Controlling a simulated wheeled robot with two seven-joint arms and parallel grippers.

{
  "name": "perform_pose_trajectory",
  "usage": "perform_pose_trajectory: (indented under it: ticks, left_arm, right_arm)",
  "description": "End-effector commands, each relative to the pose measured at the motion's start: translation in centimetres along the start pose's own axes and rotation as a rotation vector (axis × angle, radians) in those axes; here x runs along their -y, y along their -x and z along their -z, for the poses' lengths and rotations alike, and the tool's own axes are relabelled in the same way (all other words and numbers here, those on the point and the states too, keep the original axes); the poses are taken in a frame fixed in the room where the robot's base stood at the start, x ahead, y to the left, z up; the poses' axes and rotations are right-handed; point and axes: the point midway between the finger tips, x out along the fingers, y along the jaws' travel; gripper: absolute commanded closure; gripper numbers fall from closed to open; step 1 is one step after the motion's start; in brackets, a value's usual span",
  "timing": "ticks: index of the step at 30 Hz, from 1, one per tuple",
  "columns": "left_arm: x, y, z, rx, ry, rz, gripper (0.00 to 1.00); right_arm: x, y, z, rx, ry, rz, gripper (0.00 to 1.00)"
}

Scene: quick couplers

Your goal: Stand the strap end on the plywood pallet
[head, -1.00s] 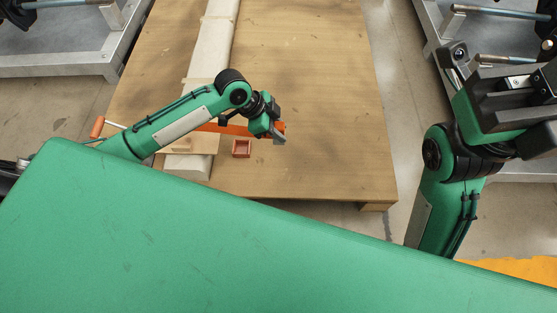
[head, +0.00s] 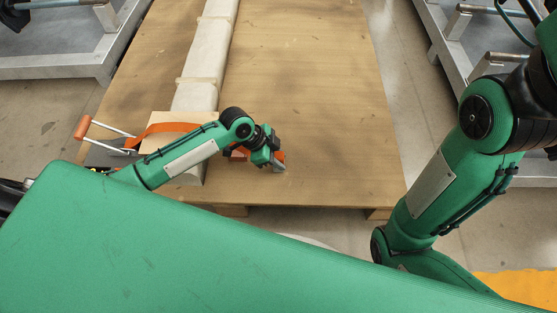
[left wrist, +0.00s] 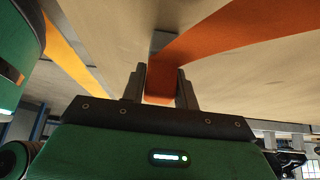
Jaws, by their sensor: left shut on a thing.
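The plywood pallet (head: 310,100) lies flat across the middle of the head view. My left gripper (head: 279,165) is over its near part, shut on the orange strap end (head: 281,156). In the left wrist view the strap end (left wrist: 165,84) sits between the two fingers (left wrist: 160,90), and the orange strap (left wrist: 235,35) runs from it to the upper right. In the head view the strap (head: 165,128) also shows beyond my left forearm; the forearm hides part of it. I cannot tell whether the strap end touches the pallet. My right gripper is out of view.
A long pale wrapped beam (head: 205,60) lies on the pallet's left part. A ratchet with an orange handle (head: 82,127) is at its near left. Metal racks (head: 70,65) stand on both sides. The pallet's right half is clear.

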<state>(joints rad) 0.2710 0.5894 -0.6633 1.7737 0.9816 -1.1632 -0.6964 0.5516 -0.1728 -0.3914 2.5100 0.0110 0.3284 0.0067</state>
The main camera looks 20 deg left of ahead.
Motion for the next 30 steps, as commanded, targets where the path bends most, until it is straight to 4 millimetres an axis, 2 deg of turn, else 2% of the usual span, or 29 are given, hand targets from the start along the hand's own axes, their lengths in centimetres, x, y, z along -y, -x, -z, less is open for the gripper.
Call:
perform_pose_trajectory:
  ticks: [11,12,15,25,30]
  left_arm:
    - [0.1,-0.3,-0.2,-0.001,0.0,0.001,0.95]
    - [0.1,-0.3,-0.2,-0.001,0.0,0.001,0.64]
    - [0.1,-0.3,-0.2,-0.001,0.0,0.001,0.48]
    - [0.1,-0.1,0.0,-0.001,-0.001,0.001,0.48]
    - [0.1,2.3,0.2,0.0,-0.001,0.002,0.48]
  right_arm:
    - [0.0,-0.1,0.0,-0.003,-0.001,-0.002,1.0]
    - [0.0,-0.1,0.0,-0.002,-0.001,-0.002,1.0]
    - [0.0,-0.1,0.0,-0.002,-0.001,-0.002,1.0]
    - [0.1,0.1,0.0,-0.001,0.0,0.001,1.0]
    - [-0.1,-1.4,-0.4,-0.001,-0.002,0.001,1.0]
